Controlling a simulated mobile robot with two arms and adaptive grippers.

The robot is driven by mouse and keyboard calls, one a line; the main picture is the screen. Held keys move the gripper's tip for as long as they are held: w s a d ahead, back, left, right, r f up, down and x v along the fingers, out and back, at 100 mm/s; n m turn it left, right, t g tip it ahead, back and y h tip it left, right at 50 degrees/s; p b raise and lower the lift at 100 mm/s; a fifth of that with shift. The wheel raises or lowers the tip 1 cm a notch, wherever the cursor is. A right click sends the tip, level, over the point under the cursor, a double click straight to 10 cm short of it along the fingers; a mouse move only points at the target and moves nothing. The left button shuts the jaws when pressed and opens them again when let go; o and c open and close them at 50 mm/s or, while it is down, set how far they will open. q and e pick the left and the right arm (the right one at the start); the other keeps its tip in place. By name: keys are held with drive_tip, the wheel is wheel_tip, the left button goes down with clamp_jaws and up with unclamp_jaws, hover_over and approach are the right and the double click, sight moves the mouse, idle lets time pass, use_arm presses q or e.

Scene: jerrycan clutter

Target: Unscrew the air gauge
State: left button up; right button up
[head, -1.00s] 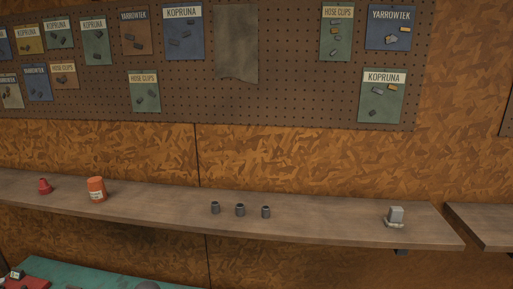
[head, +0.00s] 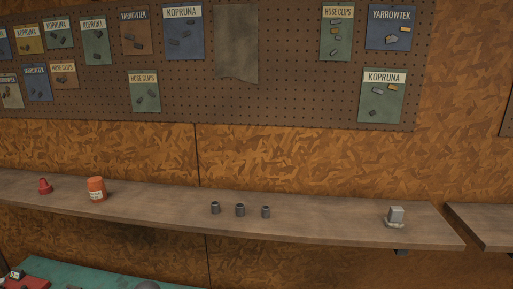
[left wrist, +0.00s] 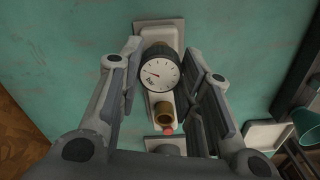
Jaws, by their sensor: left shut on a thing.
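The air gauge (left wrist: 160,75) shows in the left wrist view as a round white dial with a dark rim, in front of a pale mount on a teal surface. My left gripper (left wrist: 164,60) is shut on the gauge, with one finger on each side of it. A brass cylinder (left wrist: 164,111) and a small red part (left wrist: 168,130) sit just below the dial. The gauge's threaded joint is hidden. Neither gripper shows in the head view, and my right gripper is in no view.
In the head view a wooden shelf (head: 330,222) carries an orange container (head: 96,189), a red item (head: 45,186), small dark cups (head: 240,210) and a grey block (head: 396,216). In the wrist view a green cup-like object (left wrist: 308,126) is at the right.

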use_arm(q)
drive_tip(key=n, duration=0.4)
drive_tip(key=shift+n, duration=0.5)
drive_tip(key=n, duration=0.4)
drive_tip(key=o, duration=0.7)
drive_tip(key=shift+n, duration=0.3)
drive_tip(key=shift+r, duration=0.1)
drive_tip(key=shift+r, duration=1.45)
